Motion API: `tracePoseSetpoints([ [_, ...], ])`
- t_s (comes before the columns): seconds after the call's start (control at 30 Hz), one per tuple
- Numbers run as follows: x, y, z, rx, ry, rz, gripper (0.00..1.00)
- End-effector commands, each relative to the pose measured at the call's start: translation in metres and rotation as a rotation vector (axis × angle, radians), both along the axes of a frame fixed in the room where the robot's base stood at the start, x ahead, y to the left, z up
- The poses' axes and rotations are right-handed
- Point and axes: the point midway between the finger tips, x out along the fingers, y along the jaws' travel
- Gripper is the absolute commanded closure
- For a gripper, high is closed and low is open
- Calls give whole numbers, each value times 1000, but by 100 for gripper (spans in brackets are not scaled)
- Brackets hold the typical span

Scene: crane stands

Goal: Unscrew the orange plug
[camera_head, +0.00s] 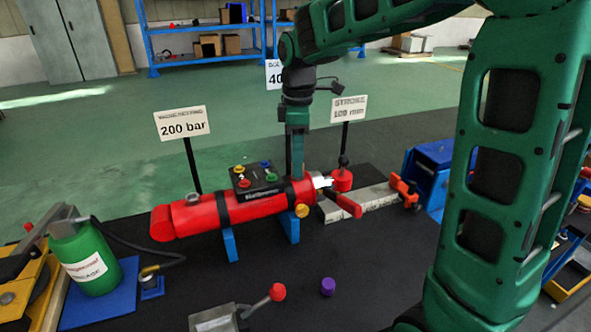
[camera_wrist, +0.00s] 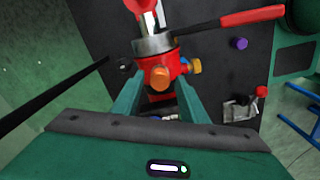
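The orange plug (camera_wrist: 160,77) sticks out of the red cylinder body (camera_wrist: 150,66) toward the wrist camera. My gripper (camera_wrist: 159,84) is open, with a green finger on each side of the plug and a gap visible between. Contact is not visible. In the head view my gripper (camera_head: 296,170) points straight down at the right end of the red cylinder (camera_head: 240,207), and the orange plug is hidden there. A separate yellow-gold plug (camera_head: 302,210) is on the cylinder's near side; it also shows in the wrist view (camera_wrist: 194,66).
Sign posts (camera_head: 183,124) and (camera_head: 348,110) stand behind. A red-handled lever (camera_head: 348,204) is at the right end. A purple cap (camera_head: 327,286) and a green bottle (camera_head: 88,258) stand in front and left.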

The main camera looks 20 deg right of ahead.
Motion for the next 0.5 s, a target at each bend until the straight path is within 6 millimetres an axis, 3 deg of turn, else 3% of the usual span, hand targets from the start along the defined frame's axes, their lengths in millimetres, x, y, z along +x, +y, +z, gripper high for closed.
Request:
tracePoseSetpoints([
  [0.2, 0, 0, 0, 0, 0, -220, 60],
  [0.5, 0, 0, 0, 0, 0, -388, 60],
])
